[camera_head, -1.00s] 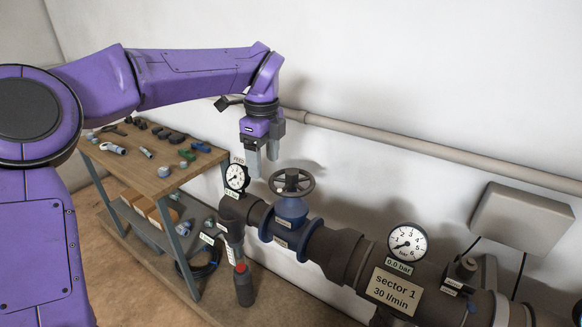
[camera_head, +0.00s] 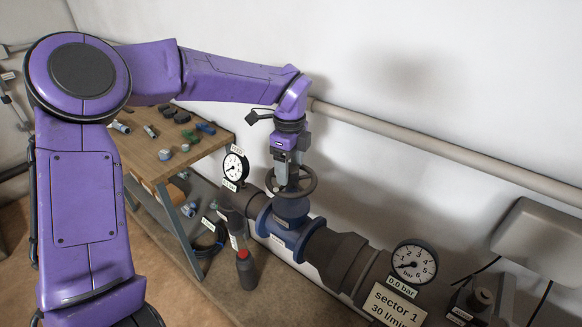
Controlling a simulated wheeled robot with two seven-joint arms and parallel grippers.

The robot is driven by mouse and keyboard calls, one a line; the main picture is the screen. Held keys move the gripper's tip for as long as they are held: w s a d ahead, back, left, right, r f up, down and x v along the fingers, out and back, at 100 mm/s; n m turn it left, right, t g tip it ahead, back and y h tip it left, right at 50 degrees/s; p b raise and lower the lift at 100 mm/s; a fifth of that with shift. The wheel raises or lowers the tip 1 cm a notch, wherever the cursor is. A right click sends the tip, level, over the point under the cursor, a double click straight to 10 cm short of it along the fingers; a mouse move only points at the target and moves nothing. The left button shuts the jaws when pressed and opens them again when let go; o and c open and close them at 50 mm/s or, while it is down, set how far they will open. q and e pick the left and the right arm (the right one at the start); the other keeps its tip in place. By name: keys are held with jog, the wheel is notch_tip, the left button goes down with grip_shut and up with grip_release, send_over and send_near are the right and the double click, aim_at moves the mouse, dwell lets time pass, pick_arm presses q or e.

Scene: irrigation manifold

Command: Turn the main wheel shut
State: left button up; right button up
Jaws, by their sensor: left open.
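The main wheel (camera_head: 311,186) is a dark grey handwheel on top of the blue valve body (camera_head: 290,228) in the pipe. The wheel lies about level. My left gripper (camera_head: 285,182) points down at the wheel from above, its grey fingers open. The fingers overlap the left and middle part of the wheel in the picture. I cannot tell whether they touch the rim or a spoke. They hide part of the wheel's far side. My right gripper is not in view.
The feed gauge (camera_head: 235,167) stands just left of the wheel. The sector 1 gauge (camera_head: 414,261), reading about 0 bar, is at the right. A wooden bench (camera_head: 150,155) with small fittings stands at the left. A wall pipe (camera_head: 430,146) runs behind my gripper.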

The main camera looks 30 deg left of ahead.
pick_arm(q)
jog(key=shift+w+f, duration=0.1)
jog(key=shift+f, duration=0.5)
jog(key=shift+d+f, duration=0.1)
jog(key=shift+f, duration=0.2)
jog(key=c, duration=1)
